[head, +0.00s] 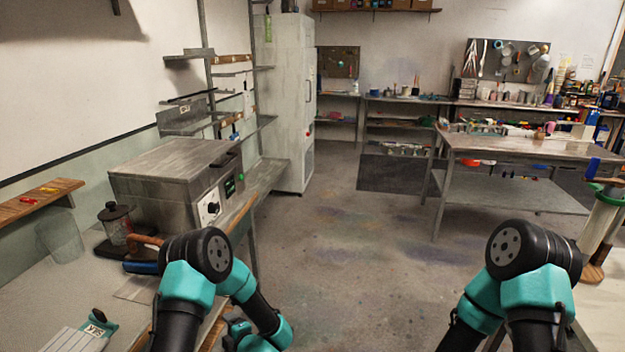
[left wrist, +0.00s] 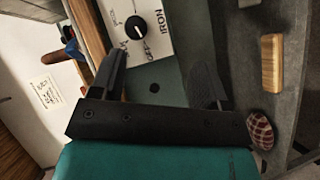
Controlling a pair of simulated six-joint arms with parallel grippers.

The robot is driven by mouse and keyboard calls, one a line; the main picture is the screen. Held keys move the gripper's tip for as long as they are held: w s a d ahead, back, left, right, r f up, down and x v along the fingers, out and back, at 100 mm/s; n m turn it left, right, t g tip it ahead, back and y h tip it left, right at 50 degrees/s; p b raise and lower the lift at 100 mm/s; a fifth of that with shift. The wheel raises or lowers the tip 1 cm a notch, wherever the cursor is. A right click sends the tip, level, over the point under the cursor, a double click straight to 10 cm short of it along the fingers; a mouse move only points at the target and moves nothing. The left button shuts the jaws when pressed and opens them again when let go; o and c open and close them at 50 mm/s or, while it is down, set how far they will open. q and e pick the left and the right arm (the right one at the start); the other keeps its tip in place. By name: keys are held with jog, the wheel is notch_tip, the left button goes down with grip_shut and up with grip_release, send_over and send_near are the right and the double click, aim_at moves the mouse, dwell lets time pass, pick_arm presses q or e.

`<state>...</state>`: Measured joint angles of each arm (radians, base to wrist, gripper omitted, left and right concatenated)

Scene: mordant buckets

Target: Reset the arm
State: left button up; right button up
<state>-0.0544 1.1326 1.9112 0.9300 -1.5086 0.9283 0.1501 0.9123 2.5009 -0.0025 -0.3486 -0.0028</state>
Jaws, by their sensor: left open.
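My left gripper (left wrist: 160,80) is open and empty in the left wrist view, its two dark fingers spread apart. Beyond them is a white panel (left wrist: 165,30) with a black knob and the word IRON; whether the fingers are close to it I cannot tell. In the head view my left arm is folded at the bottom, in front of the left bench, and its fingertips cannot be made out. My right arm is bent at the lower right; its gripper is out of view.
A metal box (head: 170,165) with a knob and a green display stands on the left bench, near a lidded jar (head: 118,225). A metal worktable (head: 520,147) stands at the right. The floor (head: 350,235) between is clear. A wooden block (left wrist: 272,62) shows in the wrist view.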

pick_arm(q)
jog(key=s+d+f+m+g+h, duration=0.2)
jog(key=s+m+g+h, duration=0.1)
jog(key=s+m+h, duration=0.2)
jog(key=s+d+f+m+g+h, duration=0.1)
jog(key=s+f+m+g+h, duration=0.1)
jog(key=s+m+h, duration=0.3)
jog(key=s+d+f+m+g+h, duration=0.2)
jog(key=s+m+g+h, duration=0.2)
jog(key=s+m, duration=0.8)
jog(key=shift+s+d+f+h, duration=0.35)
jog(key=shift+s+h, duration=0.25)
jog(key=shift+s, duration=0.6)
